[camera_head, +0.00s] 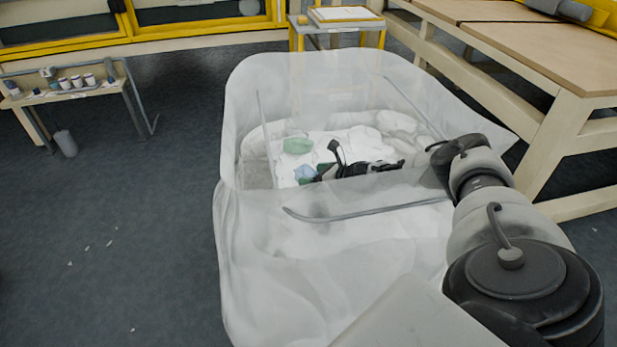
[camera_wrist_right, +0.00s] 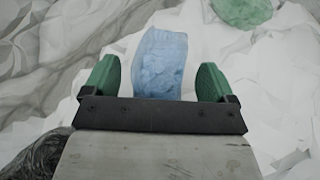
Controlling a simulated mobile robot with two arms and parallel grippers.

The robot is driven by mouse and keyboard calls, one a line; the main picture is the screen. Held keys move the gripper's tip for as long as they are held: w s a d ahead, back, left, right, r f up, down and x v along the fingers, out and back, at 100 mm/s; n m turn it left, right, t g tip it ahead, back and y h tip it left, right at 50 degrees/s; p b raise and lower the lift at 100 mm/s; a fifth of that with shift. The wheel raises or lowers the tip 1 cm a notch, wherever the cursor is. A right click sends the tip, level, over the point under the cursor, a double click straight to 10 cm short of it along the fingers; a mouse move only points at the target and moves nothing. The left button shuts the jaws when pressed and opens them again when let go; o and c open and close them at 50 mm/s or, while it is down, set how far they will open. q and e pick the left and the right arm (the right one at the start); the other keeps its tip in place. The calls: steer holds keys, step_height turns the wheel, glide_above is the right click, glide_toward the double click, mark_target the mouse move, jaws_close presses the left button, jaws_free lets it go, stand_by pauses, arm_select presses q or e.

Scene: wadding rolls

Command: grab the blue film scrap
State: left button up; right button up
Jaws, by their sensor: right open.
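The blue film scrap (camera_head: 305,173) lies on white wadding inside the translucent bag-like container. In the right wrist view the blue film scrap (camera_wrist_right: 161,62) stands between and a little beyond the two green fingertips. My right gripper (camera_wrist_right: 157,82) is open, with a gap on each side of the scrap. In the head view my right gripper (camera_head: 318,177) is inside the container, close beside the scrap. The lower end of the scrap is hidden behind the gripper's dark bar in the wrist view. My left gripper is not in view.
The translucent container (camera_head: 300,270) has high soft walls and grey rods around its opening. A green scrap (camera_head: 297,145) lies farther back on the wadding (camera_head: 350,140). A wooden table (camera_head: 550,50) stands at the right. Small white bits lie on the floor at left.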

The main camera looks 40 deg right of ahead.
steer(key=c, duration=1)
